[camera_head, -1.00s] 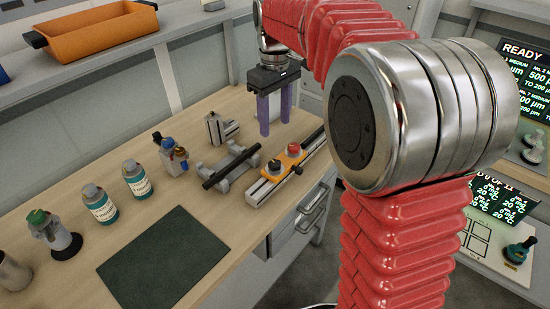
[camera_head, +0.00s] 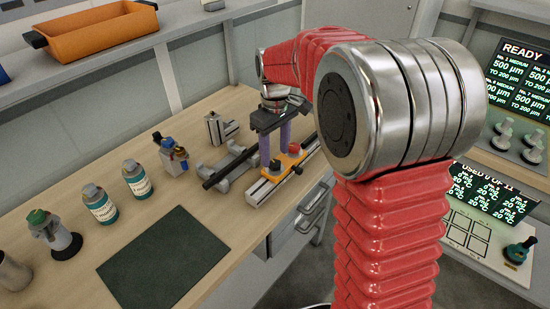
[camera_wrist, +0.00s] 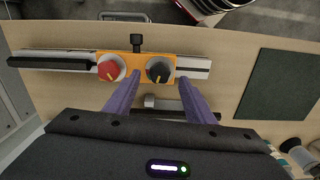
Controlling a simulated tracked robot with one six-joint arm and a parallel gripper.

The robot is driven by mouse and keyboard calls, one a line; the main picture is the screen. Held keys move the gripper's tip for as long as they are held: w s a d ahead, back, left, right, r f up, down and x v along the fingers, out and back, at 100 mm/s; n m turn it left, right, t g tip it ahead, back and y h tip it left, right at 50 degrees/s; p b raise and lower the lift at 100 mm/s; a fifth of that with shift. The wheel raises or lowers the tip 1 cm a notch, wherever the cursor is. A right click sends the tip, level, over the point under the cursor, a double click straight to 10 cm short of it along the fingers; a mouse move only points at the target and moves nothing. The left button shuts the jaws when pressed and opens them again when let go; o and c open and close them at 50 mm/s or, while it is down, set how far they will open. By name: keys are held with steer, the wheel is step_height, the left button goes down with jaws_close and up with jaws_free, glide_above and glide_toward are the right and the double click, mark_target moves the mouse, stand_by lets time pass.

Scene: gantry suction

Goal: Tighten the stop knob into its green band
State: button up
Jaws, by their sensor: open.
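An orange carriage (camera_head: 283,171) sits on a metal rail (camera_head: 262,189) and carries two knobs. One knob is red (camera_wrist: 110,68) with a yellow pointer; the other is dark grey (camera_wrist: 160,69) with a yellow pointer. A smaller black side knob (camera_wrist: 137,42) sticks out of the carriage's edge. I cannot tell which is the stop knob, and no green band can be made out. My gripper (camera_wrist: 159,80) is open and empty, its purple fingers pointing at the carriage. In the wrist view the dark knob lies between the fingertips; contact cannot be told.
A second fixture with a black bar (camera_head: 230,168) stands beside the rail. Several bottles, including a white-labelled one (camera_head: 137,180), stand to the left. A dark green mat (camera_head: 165,258) lies clear. An orange bin (camera_head: 100,35) is on the shelf.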

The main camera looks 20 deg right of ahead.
mark_target(275, 166)
steer(key=shift+f, duration=1.5)
steer(key=shift+c, duration=0.7)
steer(key=c, duration=0.9)
